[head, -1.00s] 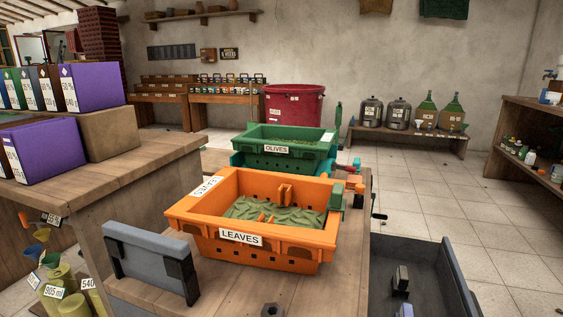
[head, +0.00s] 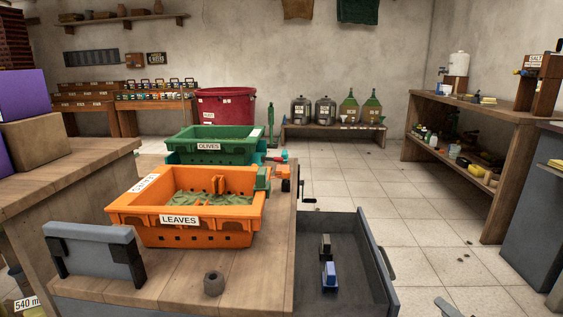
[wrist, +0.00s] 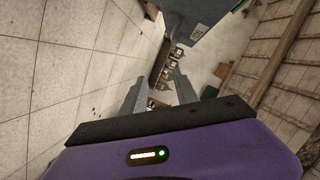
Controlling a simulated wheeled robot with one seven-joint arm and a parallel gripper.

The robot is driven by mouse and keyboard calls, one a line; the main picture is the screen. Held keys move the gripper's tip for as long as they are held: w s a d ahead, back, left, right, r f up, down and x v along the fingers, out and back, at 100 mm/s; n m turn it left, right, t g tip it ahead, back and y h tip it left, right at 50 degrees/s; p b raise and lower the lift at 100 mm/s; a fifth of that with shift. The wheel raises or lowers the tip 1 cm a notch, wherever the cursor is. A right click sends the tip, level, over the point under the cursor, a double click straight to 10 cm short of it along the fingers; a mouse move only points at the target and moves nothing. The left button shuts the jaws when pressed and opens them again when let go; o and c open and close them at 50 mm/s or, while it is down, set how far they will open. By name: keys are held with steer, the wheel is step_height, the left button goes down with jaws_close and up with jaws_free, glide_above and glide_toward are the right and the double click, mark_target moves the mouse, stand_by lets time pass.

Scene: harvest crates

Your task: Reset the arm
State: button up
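My gripper (wrist: 160,80) shows in the wrist view as two grey fingers standing apart, with floor and distant room visible between them. It is open and holds nothing. The purple wrist housing (wrist: 190,155) with a small lit display fills the bottom of that view. The wrist view is tilted, with floor tiles on the left and roof boards on the right.
A wooden bench bears an orange LEAVES crate (head: 240,226), a green OLIVES crate (head: 228,157) and a grey panel (head: 92,245). A grey drawer (head: 348,295) stands open to its right. Wooden shelves (head: 475,104) stand at the right.

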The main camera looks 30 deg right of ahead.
steer(key=s+a+r+n+y, duration=0.2)
steer(key=s+a+n, duration=0.4)
steer(key=a, duration=0.8)
steer(key=s+a+r+n+y, duration=0.3)
steer(key=s+a, duration=0.4)
steer(key=a, duration=0.7)
steer(key=s+a+r+n, duration=0.2)
steer(key=s+a+n, duration=0.45)
steer(key=a, duration=0.85)
step_height(320, 180, up, 32)
steer(key=p, duration=3.2)
steer(key=shift+s+r+y, duration=0.15)
steer(key=shift+s+y, duration=0.15)
steer(key=shift+d, duration=0.15)
